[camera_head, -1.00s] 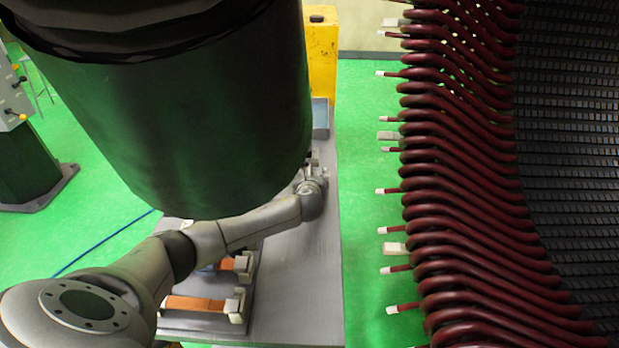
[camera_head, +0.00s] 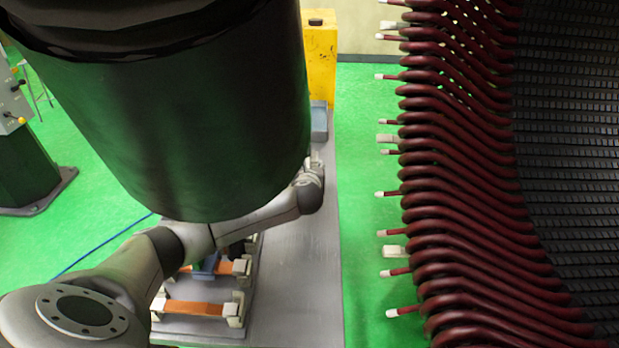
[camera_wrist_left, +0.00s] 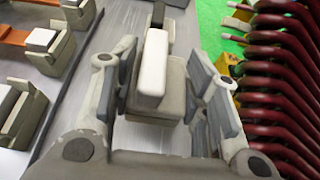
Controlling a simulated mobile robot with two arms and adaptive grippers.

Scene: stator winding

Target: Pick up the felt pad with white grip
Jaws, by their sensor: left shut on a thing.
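The felt pad with white grip shows in the left wrist view as a grey block with an upright white grip (camera_wrist_left: 153,66) on top. My left gripper (camera_wrist_left: 166,92) has one finger on each side of the pad and is shut on it. In the head view my left gripper (camera_head: 316,163) is at the grey table's (camera_head: 290,270) far part. The pad cannot be made out there. My right gripper is not in view.
Fixtures with orange bars (camera_head: 195,308) stand on the table at the near left. A blue-grey box (camera_head: 319,122) and a yellow block (camera_head: 319,60) stand beyond the gripper. The stator with dark red coils (camera_head: 460,190) is to the right, across green floor.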

